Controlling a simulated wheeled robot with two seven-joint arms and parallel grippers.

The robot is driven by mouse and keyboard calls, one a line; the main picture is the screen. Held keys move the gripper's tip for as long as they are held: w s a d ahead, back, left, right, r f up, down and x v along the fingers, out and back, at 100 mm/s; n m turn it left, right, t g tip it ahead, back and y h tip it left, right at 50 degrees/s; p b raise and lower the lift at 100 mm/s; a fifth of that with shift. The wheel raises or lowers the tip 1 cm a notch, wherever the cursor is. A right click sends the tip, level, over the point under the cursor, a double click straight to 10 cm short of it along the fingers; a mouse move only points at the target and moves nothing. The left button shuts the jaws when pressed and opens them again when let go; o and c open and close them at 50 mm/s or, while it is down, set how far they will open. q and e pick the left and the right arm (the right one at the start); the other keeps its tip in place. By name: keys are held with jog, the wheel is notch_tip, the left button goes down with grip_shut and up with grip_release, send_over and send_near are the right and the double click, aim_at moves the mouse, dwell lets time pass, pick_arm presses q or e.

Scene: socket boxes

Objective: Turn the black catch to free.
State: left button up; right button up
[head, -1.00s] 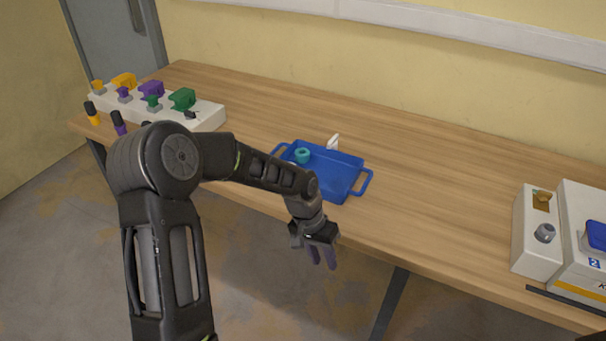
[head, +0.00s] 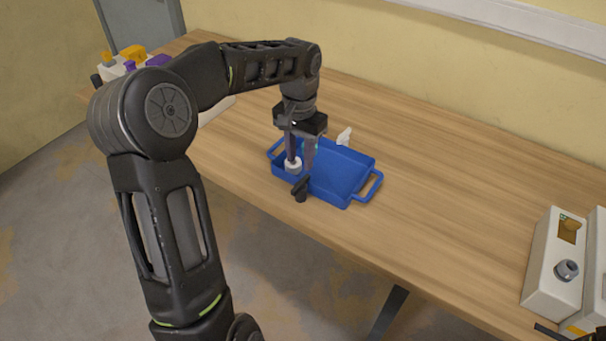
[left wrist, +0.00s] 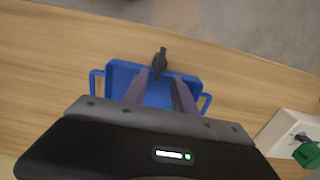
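A blue tray (head: 345,172) with a handle at each end sits on the table. A black catch (head: 300,188) is at its front edge; it also shows in the left wrist view (left wrist: 160,62), roughly at right angles to that edge. My left gripper (head: 300,162) points down over the tray's left part, behind the catch. In the left wrist view its fingers (left wrist: 160,80) are apart, with the catch beyond the gap between their tips. I cannot tell whether a finger touches anything. My right gripper is not in view.
A pale round piece (head: 293,167) is by a fingertip. A white upright piece (head: 345,136) stands at the tray's back. A white box with a grey knob (head: 566,269) is at the right. Coloured parts (head: 133,62) stand at the far left. The table between is clear.

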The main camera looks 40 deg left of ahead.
aim_at(301, 183)
pick_arm(q)
jog(key=shift+f, duration=0.1)
jog(key=shift+f+p, duration=0.55)
jog(key=shift+f, duration=3.3)
jog(key=shift+c, duration=0.5)
grip_shut()
